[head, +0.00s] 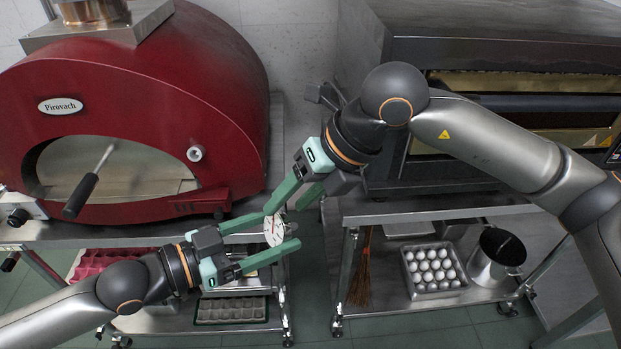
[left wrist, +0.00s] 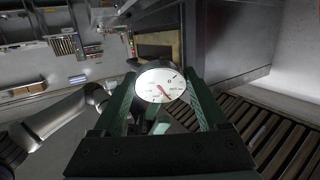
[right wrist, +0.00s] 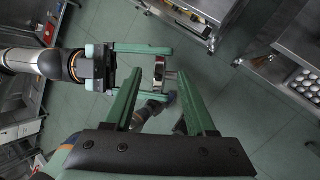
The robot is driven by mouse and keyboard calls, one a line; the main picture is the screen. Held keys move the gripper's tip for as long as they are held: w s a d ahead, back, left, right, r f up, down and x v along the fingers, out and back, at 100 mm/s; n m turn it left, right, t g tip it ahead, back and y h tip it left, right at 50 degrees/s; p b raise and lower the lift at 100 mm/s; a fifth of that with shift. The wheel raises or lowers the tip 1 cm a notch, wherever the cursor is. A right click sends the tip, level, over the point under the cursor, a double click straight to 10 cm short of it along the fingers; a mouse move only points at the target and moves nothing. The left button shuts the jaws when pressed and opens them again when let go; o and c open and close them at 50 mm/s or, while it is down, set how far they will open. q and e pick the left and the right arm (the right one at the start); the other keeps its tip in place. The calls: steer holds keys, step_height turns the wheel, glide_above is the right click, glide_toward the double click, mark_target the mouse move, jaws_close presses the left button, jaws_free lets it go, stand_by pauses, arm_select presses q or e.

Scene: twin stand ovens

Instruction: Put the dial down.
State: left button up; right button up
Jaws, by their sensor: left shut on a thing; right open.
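The dial (head: 274,230) is a round white gauge with a red needle. My left gripper (head: 281,231) is shut on it and holds it in the air, in front of the gap between the two oven stands. In the left wrist view the dial face (left wrist: 160,84) shows between the green fingers. My right gripper (head: 282,208) is open, with its fingertips close above the dial. In the right wrist view the dial (right wrist: 160,68) appears edge-on, between the open right fingers in the picture; I cannot tell whether they touch it.
A red domed oven (head: 140,100) on a stand is at left, with a handled tool at its mouth. A grey deck oven (head: 490,40) is at right, above a steel stand top (head: 430,205). Lower shelves hold an egg tray (head: 433,268), a metal pot (head: 497,257) and a muffin tray (head: 231,310).

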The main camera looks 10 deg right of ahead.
mark_target(281, 212)
steer(key=shift+x, duration=2.35)
jaws_close()
arm_select(q)
steer(key=o, duration=1.3)
